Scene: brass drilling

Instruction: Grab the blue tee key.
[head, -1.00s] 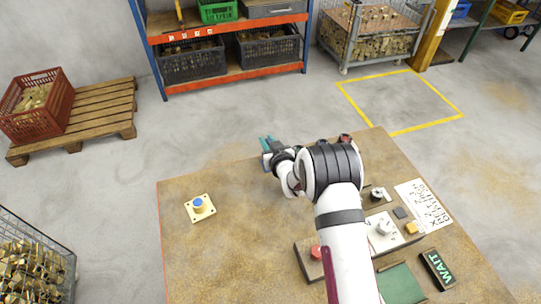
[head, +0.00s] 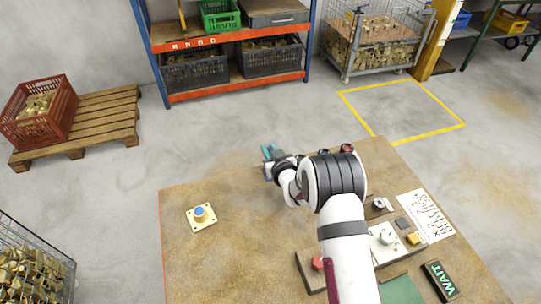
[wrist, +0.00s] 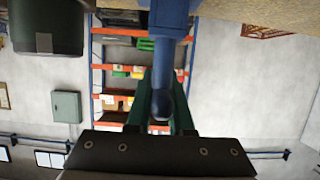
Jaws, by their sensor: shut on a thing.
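In the wrist view the blue tee key (wrist: 168,62) stands between the two green fingers of my gripper (wrist: 162,100). The fingers are shut on it, and its upper part runs out of the top of the picture. In the head view my gripper (head: 269,154) is at the far edge of the wooden table, left of my wrist. A small bit of blue shows by the fingers there; most of the key is too small or hidden to make out.
A red button (head: 318,263), a dial panel (head: 386,238), a paper sheet (head: 427,215) and a WAIT sign (head: 438,281) lie right. The table's left-middle is bare.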

